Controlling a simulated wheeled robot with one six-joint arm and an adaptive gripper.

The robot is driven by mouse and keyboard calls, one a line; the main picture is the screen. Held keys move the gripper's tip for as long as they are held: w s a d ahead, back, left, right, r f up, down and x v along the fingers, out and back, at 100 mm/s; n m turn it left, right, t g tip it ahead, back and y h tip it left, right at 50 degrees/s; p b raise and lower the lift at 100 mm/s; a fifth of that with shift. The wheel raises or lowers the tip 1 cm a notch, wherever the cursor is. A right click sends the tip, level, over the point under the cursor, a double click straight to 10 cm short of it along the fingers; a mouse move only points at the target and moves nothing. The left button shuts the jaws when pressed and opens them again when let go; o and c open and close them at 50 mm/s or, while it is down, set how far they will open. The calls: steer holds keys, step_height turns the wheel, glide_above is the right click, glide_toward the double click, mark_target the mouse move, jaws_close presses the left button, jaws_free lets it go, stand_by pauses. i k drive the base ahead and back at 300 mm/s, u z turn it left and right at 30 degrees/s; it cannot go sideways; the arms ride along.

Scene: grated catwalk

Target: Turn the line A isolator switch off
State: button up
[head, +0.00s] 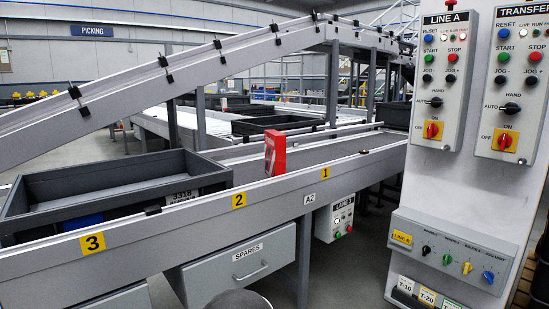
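The line A panel (441,80) is a grey box headed "LINE A", on the upper left of a white cabinet at the right. Its isolator switch (432,130) is a red rotary handle on a yellow plate at the bottom of the panel. The handle looks roughly upright, but it is too small to read its exact position. Above it are a black selector knob (436,102), black jog buttons, a green start button, a red stop button and a blue reset button.
The transfer panel (515,80) has a similar red isolator (504,140). A lower box (453,255) marked "LINE B" carries small coloured knobs. A conveyor rail (240,200) with a red box (275,152) and a dark tote (115,185) fills the left and middle. Floor shows between conveyor and cabinet.

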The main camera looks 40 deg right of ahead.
mark_target(432, 129)
steer(key=z, duration=2.3)
steer(key=k, duration=0.6)
steer(key=u, duration=0.4)
steer(key=i, duration=0.8)
steer(key=u, duration=0.05)
